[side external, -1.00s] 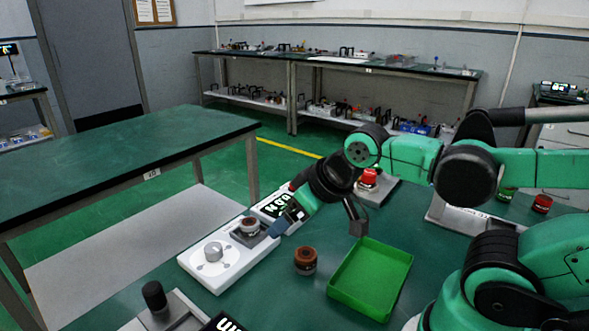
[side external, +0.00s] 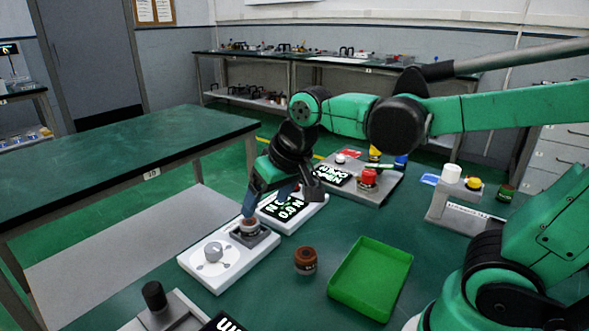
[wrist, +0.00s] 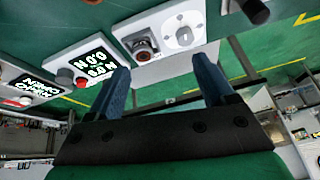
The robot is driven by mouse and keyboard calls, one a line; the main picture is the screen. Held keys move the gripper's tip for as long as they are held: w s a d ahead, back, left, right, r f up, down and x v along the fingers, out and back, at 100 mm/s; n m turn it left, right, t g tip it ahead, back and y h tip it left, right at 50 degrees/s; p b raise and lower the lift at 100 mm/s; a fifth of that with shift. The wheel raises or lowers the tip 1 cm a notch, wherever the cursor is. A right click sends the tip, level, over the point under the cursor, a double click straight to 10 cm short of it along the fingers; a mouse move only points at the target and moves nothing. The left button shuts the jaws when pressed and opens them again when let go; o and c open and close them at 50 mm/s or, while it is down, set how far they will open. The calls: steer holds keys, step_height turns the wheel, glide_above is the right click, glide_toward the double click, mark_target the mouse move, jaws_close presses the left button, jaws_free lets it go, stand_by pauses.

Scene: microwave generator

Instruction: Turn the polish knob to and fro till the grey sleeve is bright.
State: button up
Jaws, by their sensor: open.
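A white station (side external: 200,272) on the green table carries a round grey knob (side external: 213,250). The knob also shows in the wrist view (wrist: 184,35). Behind it on the same station, a small ringed sleeve (side external: 249,229) sits in a dark square holder; it shows in the wrist view (wrist: 141,46) too. Its brightness is hard to judge. My gripper (side external: 266,206) is open and points down over the sleeve's end of the station, with one finger in front of the sleeve in the side view. In the wrist view the blue fingers (wrist: 160,63) are wide apart and empty.
A brown-topped cylinder (side external: 305,262) stands on the table beside a green tray (side external: 335,290). A display unit (side external: 318,205) stands just behind the station. Another panel (side external: 372,192) with a red button is further back. A black-knobbed device (side external: 155,297) is at the front.

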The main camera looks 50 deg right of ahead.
steer(key=w+a+f+m+g, duration=0.1)
steer(key=w+a+m+g, duration=0.15)
steer(key=w, duration=0.35)
steer(key=m+g, duration=0.2)
glide_above(213, 247)
steer(key=f, duration=0.5)
steer(key=shift+s+f, duration=0.1)
steer(key=shift+s, duration=0.1)
steer(key=shift+w+f+g, duration=0.2)
steer(key=shift+f+g, duration=0.15)
steer(key=shift+f, duration=2.85)
jaws_close()
